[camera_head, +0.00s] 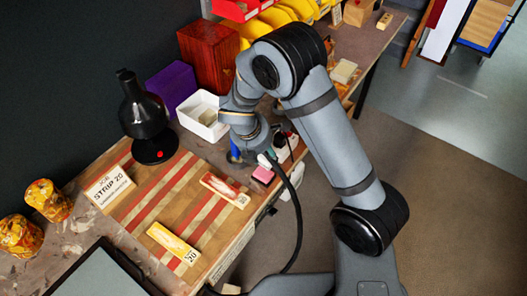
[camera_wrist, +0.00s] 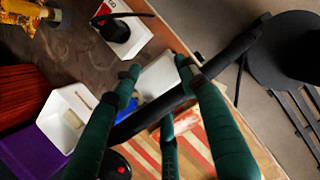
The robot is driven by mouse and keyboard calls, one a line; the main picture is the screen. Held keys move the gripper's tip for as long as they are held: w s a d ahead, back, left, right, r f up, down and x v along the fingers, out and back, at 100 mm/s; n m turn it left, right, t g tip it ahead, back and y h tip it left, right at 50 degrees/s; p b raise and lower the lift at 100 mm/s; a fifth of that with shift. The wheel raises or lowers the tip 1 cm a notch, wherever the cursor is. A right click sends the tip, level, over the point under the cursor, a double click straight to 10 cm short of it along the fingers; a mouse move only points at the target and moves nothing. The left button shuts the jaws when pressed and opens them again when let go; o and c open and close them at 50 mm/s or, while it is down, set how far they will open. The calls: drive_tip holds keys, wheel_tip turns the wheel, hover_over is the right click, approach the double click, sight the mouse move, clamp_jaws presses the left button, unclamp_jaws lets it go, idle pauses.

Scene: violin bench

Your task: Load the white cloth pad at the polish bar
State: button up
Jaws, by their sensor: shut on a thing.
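In the head view my gripper (camera_head: 266,158) is over the bench near the right edge of the striped board, mostly hidden by my arm. I cannot tell if the pad touches the surface below. A red bar with a pale label (camera_head: 225,189) and a yellow bar labelled 20 (camera_head: 173,243) lie on the board. Which is the polish bar is unclear.
The striped board (camera_head: 152,190) bears a "STRIP 20" card (camera_head: 109,187). A pink block (camera_head: 263,175) lies near its right corner. A white open bin (camera_head: 203,118), purple box (camera_head: 171,87), red-brown box (camera_head: 209,57) and black flask-like object (camera_head: 146,115) stand behind.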

sight(261, 164)
drive_tip(key=shift+a+f+b, duration=0.25)
drive_tip(key=shift+f+b, duration=0.1)
drive_tip(key=shift+f, duration=0.1)
wheel_tip(261, 164, down, 5)
drive_tip(key=b, duration=0.5)
drive_tip(key=shift+f, duration=0.2)
drive_tip(key=shift+d+f+b, duration=0.1)
drive_tip(key=shift+f+b, duration=0.25)
drive_tip(key=shift+f, duration=0.05)
idle(1.3)
drive_tip(key=shift+r, duration=0.1)
wheel_tip(261, 164, up, 7)
drive_tip(key=p, duration=0.6)
drive_tip(key=shift+p, duration=0.4)
idle(0.4)
